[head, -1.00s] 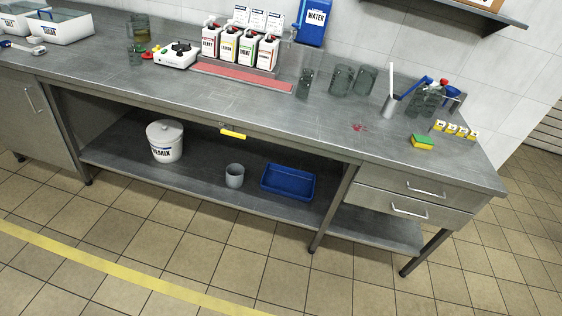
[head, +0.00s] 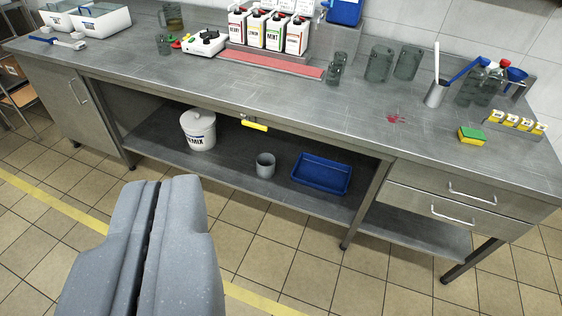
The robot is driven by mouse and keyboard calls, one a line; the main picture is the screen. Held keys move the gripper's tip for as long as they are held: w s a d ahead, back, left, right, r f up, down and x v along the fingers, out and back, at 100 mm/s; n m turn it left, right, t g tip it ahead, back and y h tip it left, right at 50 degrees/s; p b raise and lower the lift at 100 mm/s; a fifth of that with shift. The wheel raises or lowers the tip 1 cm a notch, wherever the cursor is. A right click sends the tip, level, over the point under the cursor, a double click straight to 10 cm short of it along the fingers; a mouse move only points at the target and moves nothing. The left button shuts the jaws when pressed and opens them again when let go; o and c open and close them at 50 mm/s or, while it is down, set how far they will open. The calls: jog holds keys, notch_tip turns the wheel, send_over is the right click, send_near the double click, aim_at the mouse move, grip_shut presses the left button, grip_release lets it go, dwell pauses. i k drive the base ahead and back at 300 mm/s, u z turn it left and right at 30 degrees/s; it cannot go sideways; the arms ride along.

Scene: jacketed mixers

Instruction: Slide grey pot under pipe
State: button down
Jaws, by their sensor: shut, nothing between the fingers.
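The grey pot (head: 265,166) stands upright on the lower shelf under the bench, between a white bucket and a blue tray. A short yellow piece (head: 255,125) hangs under the bench top's front edge, above and slightly left of the pot; I cannot tell if it is part of the pipe. No other pipe is clear to see. My gripper (head: 151,190) is at the lower left of the view, large and close to the camera. Its two grey fingers are shut with nothing between them. It is in front of the bench, well apart from the pot.
The white bucket (head: 198,130) is left of the pot and the blue tray (head: 321,174) right of it. A bench leg (head: 366,204) stands right of the tray. The bench top (head: 300,103) carries bottles, glasses and a sponge (head: 471,136). The floor in front is clear.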

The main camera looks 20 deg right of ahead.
aim_at(265, 163)
jog(key=z, duration=0.1)
jog(key=i, duration=1)
jog(key=u, duration=0.1)
